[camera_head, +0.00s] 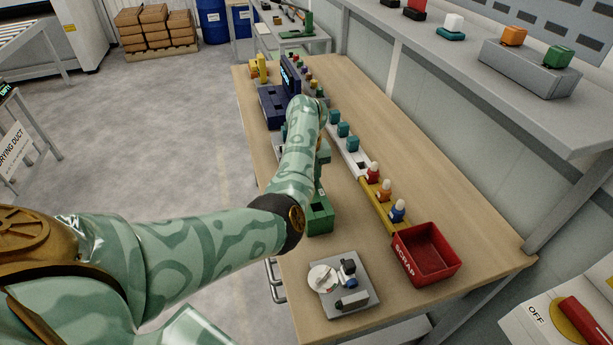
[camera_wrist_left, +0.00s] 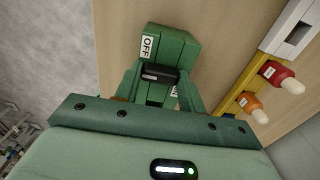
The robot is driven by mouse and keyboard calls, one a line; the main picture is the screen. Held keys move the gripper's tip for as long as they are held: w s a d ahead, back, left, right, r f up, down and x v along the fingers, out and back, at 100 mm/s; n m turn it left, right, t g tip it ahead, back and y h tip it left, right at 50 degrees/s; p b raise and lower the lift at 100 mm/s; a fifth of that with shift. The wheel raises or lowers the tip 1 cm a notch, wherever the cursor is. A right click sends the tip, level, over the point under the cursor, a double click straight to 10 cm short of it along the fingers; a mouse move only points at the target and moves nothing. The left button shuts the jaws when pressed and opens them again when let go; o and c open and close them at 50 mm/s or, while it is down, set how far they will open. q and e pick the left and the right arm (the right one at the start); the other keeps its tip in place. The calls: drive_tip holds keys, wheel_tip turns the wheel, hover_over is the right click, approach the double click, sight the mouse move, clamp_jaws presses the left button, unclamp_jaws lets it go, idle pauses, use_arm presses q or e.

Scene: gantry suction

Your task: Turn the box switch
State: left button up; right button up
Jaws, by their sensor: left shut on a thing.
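A green box switch (camera_wrist_left: 178,42) with a white OFF label (camera_wrist_left: 149,46) fills the upper middle of the left wrist view. A black handle (camera_wrist_left: 160,74) is on it. My left gripper (camera_wrist_left: 158,80) is shut on this handle, one finger on each side. A second white label below the handle is mostly hidden by the gripper. In the head view part of the green box (camera_head: 320,218) shows on the wooden table, below my left arm; my arm hides the gripper and handle there. My right gripper is not in view.
A red SCRAP bin (camera_head: 428,254) and a grey plate with small parts (camera_head: 343,290) stand at the table's near end. A yellow rail (camera_head: 382,208) with coloured pegs runs to the right of the box. A larger OFF switch with a red handle (camera_head: 590,318) is at lower right.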

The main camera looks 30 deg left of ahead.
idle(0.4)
use_arm(q)
drive_tip(key=o, duration=1)
wheel_tip(320, 180, up, 16)
drive_tip(key=p, duration=0.5)
drive_tip(key=shift+r, duration=0.2)
